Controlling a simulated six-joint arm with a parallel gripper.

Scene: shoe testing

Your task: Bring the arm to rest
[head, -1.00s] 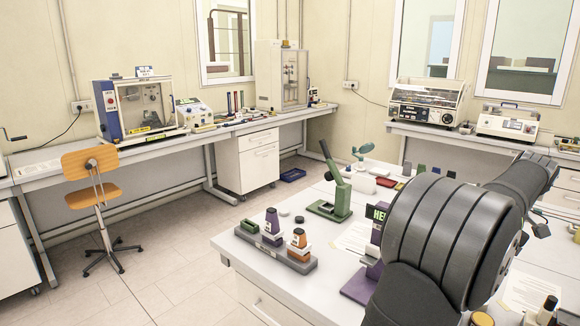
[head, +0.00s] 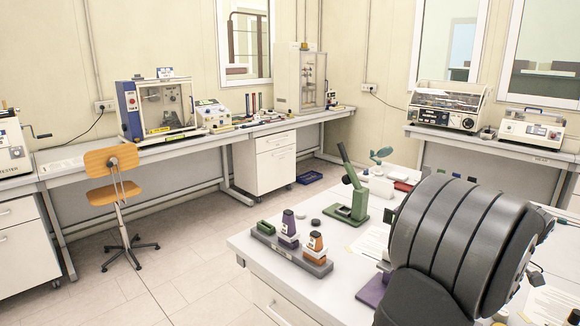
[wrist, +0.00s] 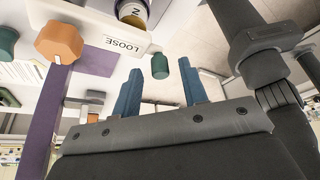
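My gripper shows in the wrist view (wrist: 160,92), with its two blue fingers apart and nothing visible between them. It is hidden in the head view, where my dark grey arm covers the right foreground. In the wrist view an orange knob (wrist: 59,43) on a purple post (wrist: 48,112) stands to the left of the fingers. A white panel marked LOOSE (wrist: 118,42) and a small green cylinder (wrist: 159,67) appear beyond the fingertips, apart from them.
The near white table (head: 262,248) holds a grey rack (head: 300,262) with purple and orange pieces, a green hand press (head: 350,200) and a purple base (head: 373,290) partly behind my arm. A chair (head: 113,190) stands left.

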